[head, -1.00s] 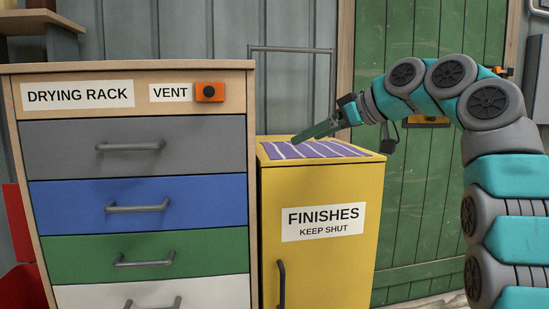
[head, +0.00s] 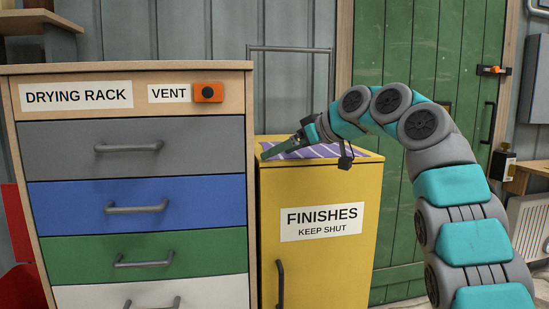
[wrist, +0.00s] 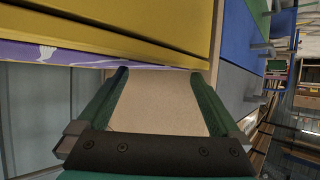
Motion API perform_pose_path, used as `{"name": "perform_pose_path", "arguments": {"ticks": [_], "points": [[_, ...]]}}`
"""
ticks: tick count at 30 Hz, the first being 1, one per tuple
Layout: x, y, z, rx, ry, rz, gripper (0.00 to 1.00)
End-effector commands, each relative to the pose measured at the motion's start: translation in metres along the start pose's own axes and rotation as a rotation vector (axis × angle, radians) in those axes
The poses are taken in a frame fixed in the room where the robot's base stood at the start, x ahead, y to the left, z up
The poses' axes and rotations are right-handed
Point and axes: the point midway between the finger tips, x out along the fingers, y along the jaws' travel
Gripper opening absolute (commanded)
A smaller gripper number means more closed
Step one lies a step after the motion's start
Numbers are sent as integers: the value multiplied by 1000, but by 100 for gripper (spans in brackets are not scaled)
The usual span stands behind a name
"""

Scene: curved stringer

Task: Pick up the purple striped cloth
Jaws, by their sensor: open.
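The purple cloth with white stripes (head: 318,151) lies on top of the yellow FINISHES cabinet (head: 335,261). In the wrist view the cloth (wrist: 45,50) shows as a thin purple strip along the cabinet's edge, partly cut off by the frame. My gripper (head: 267,153) points left, low over the cabinet top, and hides part of the cloth. In the wrist view my gripper (wrist: 160,72) has its two green fingers spread, with nothing seen between them but a beige panel behind. I cannot tell whether the fingers touch the cloth.
The DRYING RACK drawer unit (head: 145,76) stands close on the left and rises above the cabinet top, near my fingertips. A grey metal rail (head: 290,50) stands behind the cabinet. A green door (head: 400,60) is behind on the right.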

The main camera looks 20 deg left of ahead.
Motion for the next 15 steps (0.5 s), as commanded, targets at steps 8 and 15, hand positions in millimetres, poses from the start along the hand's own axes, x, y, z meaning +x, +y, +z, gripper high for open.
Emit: {"name": "perform_pose_path", "arguments": {"ticks": [8,15], "points": [[2,0,0,0,-1,-1,100],[6,0,1,1,-3,-1,96]]}}
